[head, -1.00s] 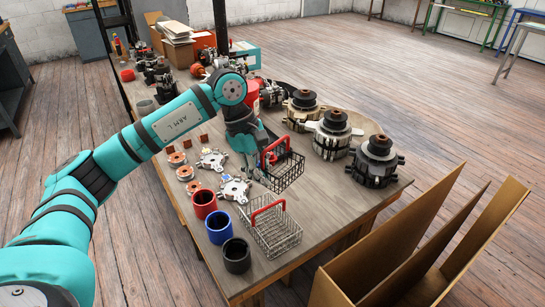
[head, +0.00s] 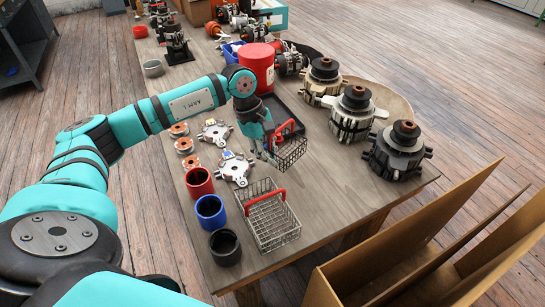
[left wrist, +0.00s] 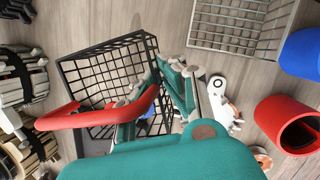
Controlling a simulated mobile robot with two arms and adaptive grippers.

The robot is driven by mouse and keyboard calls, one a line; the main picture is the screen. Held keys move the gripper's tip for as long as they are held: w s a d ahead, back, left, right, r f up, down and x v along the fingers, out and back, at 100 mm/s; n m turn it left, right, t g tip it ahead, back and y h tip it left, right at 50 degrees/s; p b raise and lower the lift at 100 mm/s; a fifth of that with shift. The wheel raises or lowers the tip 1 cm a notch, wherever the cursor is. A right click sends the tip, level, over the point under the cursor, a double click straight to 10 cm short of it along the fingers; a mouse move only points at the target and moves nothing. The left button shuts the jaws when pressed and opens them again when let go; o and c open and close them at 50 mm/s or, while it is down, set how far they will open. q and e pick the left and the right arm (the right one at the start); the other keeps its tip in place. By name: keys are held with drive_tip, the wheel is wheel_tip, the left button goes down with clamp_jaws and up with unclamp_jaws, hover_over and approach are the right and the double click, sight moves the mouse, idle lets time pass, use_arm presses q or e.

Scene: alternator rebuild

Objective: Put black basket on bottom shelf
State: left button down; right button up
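The black basket (head: 290,154), a wire basket with a red handle (head: 284,131), is at the middle of the workbench. My left gripper (head: 264,152) points down at its left side. In the left wrist view, the black basket (left wrist: 95,75) fills the upper left, its red handle to the left. The left fingers (left wrist: 187,85) overlap its right side; I cannot tell whether they grip its wall. A dark shelf unit (head: 42,45) stands at the far left, a lower shelf (head: 22,75) partly showing. My right gripper is not in view.
A silver wire basket (head: 268,228) with a red handle stands in front of the black one. Red (head: 199,182), blue (head: 211,212) and black (head: 225,247) cups line the left edge. Several alternators (head: 398,151) stand right. A brown panelled box (head: 400,265) is at lower right. The floor at left is clear.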

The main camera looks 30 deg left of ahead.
use_arm(q)
drive_tip(key=shift+f, duration=0.8)
wheel_tip(320, 180, down, 3)
drive_tip(key=shift+f+p, duration=0.1)
drive_tip(key=shift+p, duration=0.25)
drive_tip(key=shift+f, duration=0.25)
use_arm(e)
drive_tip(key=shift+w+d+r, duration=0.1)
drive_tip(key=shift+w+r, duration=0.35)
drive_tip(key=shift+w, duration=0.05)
use_arm(q)
drive_tip(key=shift+f, duration=0.1)
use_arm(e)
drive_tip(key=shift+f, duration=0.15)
use_arm(q)
drive_tip(key=c, duration=2)
unclamp_jaws()
drive_tip(key=o, duration=0.5)
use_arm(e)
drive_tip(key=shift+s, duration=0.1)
